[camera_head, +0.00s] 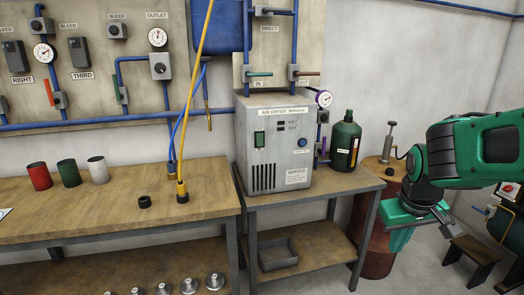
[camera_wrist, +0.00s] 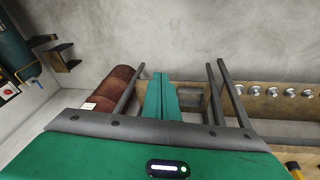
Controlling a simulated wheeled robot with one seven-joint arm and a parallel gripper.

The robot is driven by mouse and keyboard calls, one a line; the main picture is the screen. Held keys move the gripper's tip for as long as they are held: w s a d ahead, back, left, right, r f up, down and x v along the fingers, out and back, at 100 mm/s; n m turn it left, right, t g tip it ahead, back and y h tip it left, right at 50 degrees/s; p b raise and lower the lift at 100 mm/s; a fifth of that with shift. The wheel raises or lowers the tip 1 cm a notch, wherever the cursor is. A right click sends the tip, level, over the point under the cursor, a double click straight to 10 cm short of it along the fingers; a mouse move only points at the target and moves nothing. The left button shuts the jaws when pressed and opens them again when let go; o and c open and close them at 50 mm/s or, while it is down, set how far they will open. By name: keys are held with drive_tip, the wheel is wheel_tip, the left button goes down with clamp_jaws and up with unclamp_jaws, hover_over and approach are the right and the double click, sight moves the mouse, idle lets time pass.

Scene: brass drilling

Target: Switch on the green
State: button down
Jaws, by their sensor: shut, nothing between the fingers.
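A green switch (camera_head: 259,138) sits on the upper left of the front of the grey air dryer (camera_head: 283,150), which stands on the right bench. Whether the switch is on or off I cannot tell. My gripper (camera_head: 399,240) hangs to the right of that bench, well apart from the dryer, and points down. In the wrist view its green fingers (camera_wrist: 160,82) are pressed together with nothing between them. The switch and dryer do not show in the wrist view.
A dark green bottle (camera_head: 345,142) stands right of the dryer. Red, green and white cups stand there. Open floor lies beneath my gripper.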

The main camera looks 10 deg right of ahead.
drive_tip(key=w+a+r+n+t+h, duration=0.1)
drive_tip(key=w+a+n+t, duration=0.2)
drive_tip(key=w, duration=0.7)
drive_tip(key=w+a+r+n+t+h, duration=0.1)
drive_tip(key=w+r+n+t, duration=0.15)
drive_tip(key=w+n, duration=0.55)
drive_tip(key=w+a+r+n+t+y, duration=0.2)
drive_tip(key=w+a+n+t, duration=0.2)
drive_tip(key=w+a, duration=0.3)
drive_tip(key=w+a+r+n+t+y, duration=0.2)
drive_tip(key=w+a+r+n+t, duration=0.1)
drive_tip(key=w+a, duration=0.5)
drive_tip(key=shift+w+a+r+n+t, duration=0.15)
drive_tip(key=shift+a+r+n+t, duration=0.15)
drive_tip(key=shift+a+n+t, duration=0.7)
drive_tip(key=shift+w+a+g, duration=0.1)
drive_tip(key=shift+a+g, duration=0.05)
drive_tip(key=shift+g, duration=0.1)
